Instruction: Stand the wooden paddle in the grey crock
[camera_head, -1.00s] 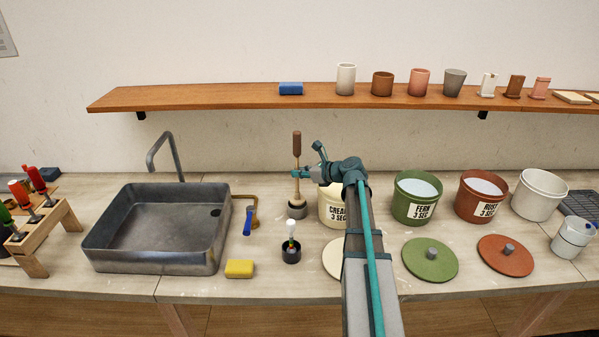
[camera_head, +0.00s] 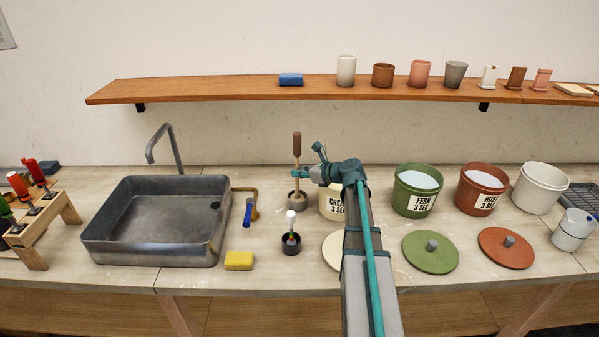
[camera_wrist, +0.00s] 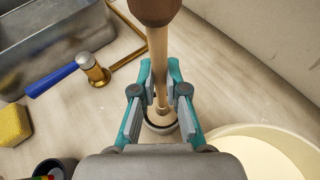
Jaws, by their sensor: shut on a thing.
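The wooden paddle (camera_head: 297,165) stands upright in my gripper (camera_head: 299,174), with its dark brown end at the top. My gripper is shut on its pale shaft, which also shows between the fingers in the wrist view (camera_wrist: 157,65). The small grey crock (camera_head: 297,204) stands on the bench directly below. The paddle's lower end reaches down into the crock's opening in the head view. In the wrist view, the crock's rim (camera_wrist: 161,129) shows around the paddle's lower end, partly hidden by my fingers. I cannot tell whether the paddle touches the bottom.
The cream bucket (camera_head: 331,204) stands close to the right of the crock. A brass-and-blue tool (camera_head: 249,212) and the sink (camera_head: 155,225) are to the left. A dark cup with a white-topped brush (camera_head: 291,241) stands in front. The shelf (camera_head: 215,90) is above and behind.

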